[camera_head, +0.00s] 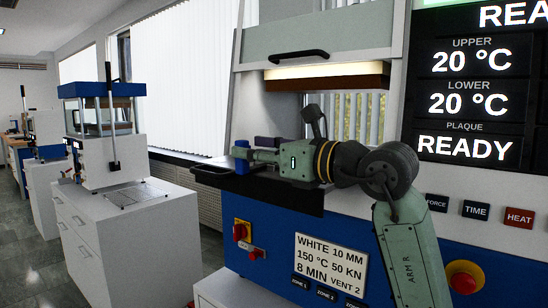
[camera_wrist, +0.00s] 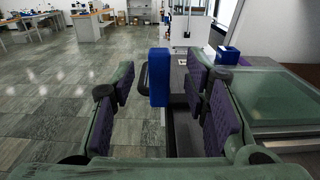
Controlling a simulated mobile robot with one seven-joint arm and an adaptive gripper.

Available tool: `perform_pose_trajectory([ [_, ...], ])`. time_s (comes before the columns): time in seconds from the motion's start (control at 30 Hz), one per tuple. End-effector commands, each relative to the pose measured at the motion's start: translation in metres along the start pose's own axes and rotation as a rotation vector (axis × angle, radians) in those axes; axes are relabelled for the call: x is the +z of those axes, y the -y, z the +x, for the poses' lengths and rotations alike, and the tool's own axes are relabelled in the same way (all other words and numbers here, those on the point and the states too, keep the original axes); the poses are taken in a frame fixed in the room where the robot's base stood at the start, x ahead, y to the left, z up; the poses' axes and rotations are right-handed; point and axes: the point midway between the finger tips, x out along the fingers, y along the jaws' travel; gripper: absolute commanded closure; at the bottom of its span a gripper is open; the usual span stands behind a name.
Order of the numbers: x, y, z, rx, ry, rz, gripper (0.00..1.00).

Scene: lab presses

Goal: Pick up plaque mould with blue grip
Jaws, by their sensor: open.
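The blue grip (camera_wrist: 159,77) of the plaque mould stands upright between the two purple-padded fingers of my gripper (camera_wrist: 166,84) in the wrist view. Gaps show on both sides of it, so the fingers are open and apart from it. In the head view the blue grip (camera_head: 241,158) is at the tips of my gripper (camera_head: 252,156), above the dark shelf (camera_head: 275,193) at the front of the press. The body of the mould is hard to make out; my gripper and the shelf's dark shade hide it.
The press's lifted guard (camera_head: 322,37) has a black handle. A second blue block (camera_wrist: 228,56) shows beyond my right finger.

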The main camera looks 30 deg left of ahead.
Motion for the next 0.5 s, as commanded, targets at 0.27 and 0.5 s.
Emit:
perform_pose_trajectory([
  [0.27,0.001,-0.001,0.035,0.003,0.0,0.002,0.58],
  [0.5,0.0,-0.001,0.035,0.001,0.0,0.001,0.58],
])
